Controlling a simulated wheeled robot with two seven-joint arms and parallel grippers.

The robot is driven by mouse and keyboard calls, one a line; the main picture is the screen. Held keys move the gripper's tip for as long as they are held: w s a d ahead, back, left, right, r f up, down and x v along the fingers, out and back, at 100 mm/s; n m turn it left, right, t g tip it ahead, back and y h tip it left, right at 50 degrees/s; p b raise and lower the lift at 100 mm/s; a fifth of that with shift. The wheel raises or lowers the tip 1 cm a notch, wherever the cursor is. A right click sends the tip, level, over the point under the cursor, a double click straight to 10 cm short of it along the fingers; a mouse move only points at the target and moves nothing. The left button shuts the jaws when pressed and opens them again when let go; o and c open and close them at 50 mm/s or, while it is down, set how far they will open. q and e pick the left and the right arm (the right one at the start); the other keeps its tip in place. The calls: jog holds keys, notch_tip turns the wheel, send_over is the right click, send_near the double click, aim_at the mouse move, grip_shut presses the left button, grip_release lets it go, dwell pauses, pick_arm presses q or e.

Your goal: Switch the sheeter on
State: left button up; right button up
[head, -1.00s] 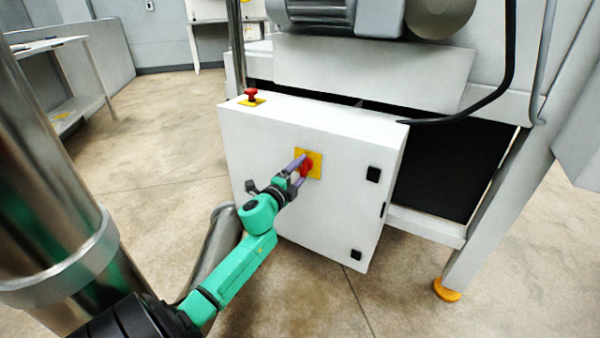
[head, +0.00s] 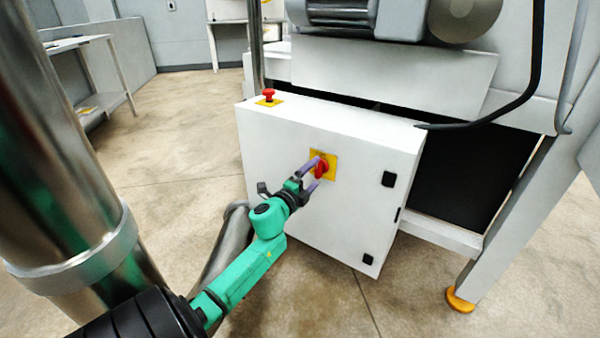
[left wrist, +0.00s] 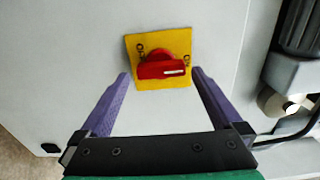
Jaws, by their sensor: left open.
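A red rotary switch (head: 321,168) sits on a yellow plate (head: 330,157) on the front of the white control box (head: 285,140). In the left wrist view the red knob (left wrist: 162,68) has its bar lying nearly level, its white mark at the right, near small lettering on the right edge of the yellow plate (left wrist: 146,44). My left gripper (head: 314,173) is open and empty just in front of the switch. In the left wrist view its purple fingers (left wrist: 160,74) point at the plate, one to each side of the knob with gaps. My right gripper is out of view.
A red mushroom button (head: 268,94) stands on top of the box. Black latches (head: 388,179) are on the box's right side. The sheeter's frame leg (head: 500,230) and a black cable (head: 480,122) are at the right. Open floor (head: 180,170) lies to the left.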

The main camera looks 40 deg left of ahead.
pick_arm(q)
jog(key=s+d+p, duration=0.1)
jog(key=s+d, duration=0.1)
jog(key=s, duration=1.1)
jog(key=shift+d, duration=0.15)
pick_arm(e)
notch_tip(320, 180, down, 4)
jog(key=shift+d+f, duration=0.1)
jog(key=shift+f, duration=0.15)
